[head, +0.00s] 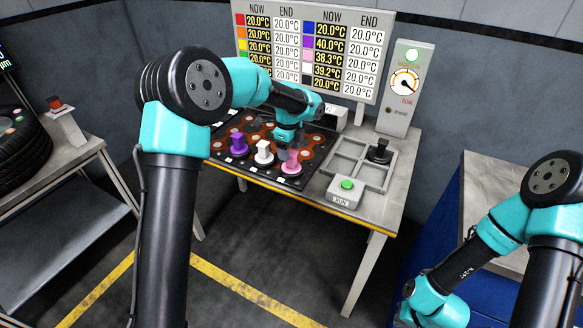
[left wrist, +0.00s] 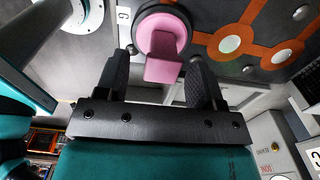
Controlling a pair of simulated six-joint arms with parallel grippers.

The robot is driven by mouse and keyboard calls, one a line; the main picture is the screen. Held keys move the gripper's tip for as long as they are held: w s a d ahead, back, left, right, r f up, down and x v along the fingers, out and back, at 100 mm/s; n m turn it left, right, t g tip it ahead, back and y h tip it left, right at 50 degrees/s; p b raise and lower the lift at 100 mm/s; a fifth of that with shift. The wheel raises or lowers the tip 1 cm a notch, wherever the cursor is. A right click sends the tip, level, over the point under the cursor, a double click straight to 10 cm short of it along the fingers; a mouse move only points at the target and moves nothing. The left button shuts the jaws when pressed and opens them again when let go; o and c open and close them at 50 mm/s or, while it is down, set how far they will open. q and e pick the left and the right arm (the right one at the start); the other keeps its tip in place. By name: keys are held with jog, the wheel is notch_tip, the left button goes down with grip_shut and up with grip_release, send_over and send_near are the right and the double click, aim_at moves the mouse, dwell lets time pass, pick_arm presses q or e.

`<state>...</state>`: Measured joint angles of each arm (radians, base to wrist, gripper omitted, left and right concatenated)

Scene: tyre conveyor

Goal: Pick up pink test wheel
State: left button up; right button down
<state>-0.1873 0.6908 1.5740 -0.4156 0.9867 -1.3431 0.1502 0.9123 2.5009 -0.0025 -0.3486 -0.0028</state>
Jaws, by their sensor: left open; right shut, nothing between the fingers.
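The pink test wheel (head: 291,163) stands at the front right of the dark patterned board (head: 240,172) on the table, its pink handle upward. My left gripper (head: 288,150) is above and just behind it, pointing down. In the left wrist view, the pink handle (left wrist: 165,60) reaches between the two spread fingertips of my left gripper (left wrist: 160,68). There is a gap on each side, so the gripper is open and not holding it. The head view shows only part of my right arm at the lower right; its fingers are out of the picture.
A white wheel (head: 263,152) and a purple wheel (head: 238,145) stand left of the pink one. A grey four-slot tray (head: 345,163) holds a black wheel (head: 380,152). A green RUN button (head: 347,185) sits in front. A temperature board (head: 312,50) and dial box (head: 402,88) stand behind.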

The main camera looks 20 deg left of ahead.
aim_at(292, 162)
pick_arm(q)
jog(key=shift+f, duration=0.1)
jog(key=shift+w+d+f, duration=0.1)
jog(key=shift+d+f, duration=0.05)
jog(key=shift+f, duration=1.1)
jog(key=shift+w+d+f, duration=0.1)
jog(key=shift+f, duration=1.15)
jog(key=shift+c, duration=0.3)
jog(key=c, duration=1)
jog(key=shift+r, duration=0.2)
